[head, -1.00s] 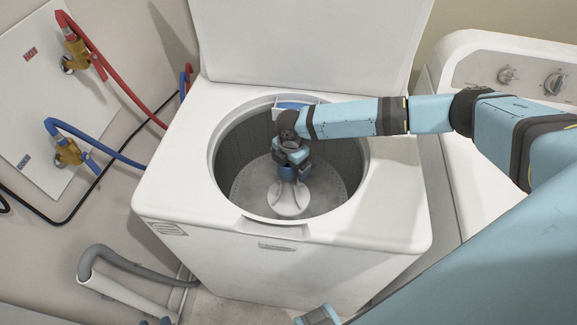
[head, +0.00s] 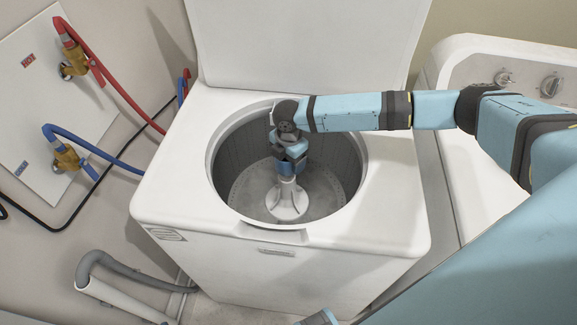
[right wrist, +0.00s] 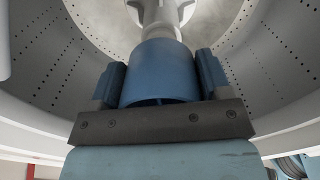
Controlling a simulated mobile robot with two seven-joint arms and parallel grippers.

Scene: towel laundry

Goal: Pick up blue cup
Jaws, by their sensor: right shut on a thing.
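The blue cup (right wrist: 160,72) is a short blue cylinder. In the right wrist view it sits between the two blue fingers of my right gripper (right wrist: 157,84), which is shut on it. In the head view my right gripper (head: 288,163) points down into the washer drum, and the cup is largely hidden by it. Directly below is the white agitator (head: 288,201) in the middle of the drum. Its post lines up with the cup in the right wrist view, and I cannot tell whether the two touch. My left gripper is not in view.
The top-loading washer (head: 175,190) has its lid (head: 300,45) raised behind the opening. The drum wall (head: 335,160) surrounds my right gripper. A second white appliance (head: 500,55) stands at the right. Red and blue hoses (head: 105,160) and a grey drain hose (head: 120,263) are at the left.

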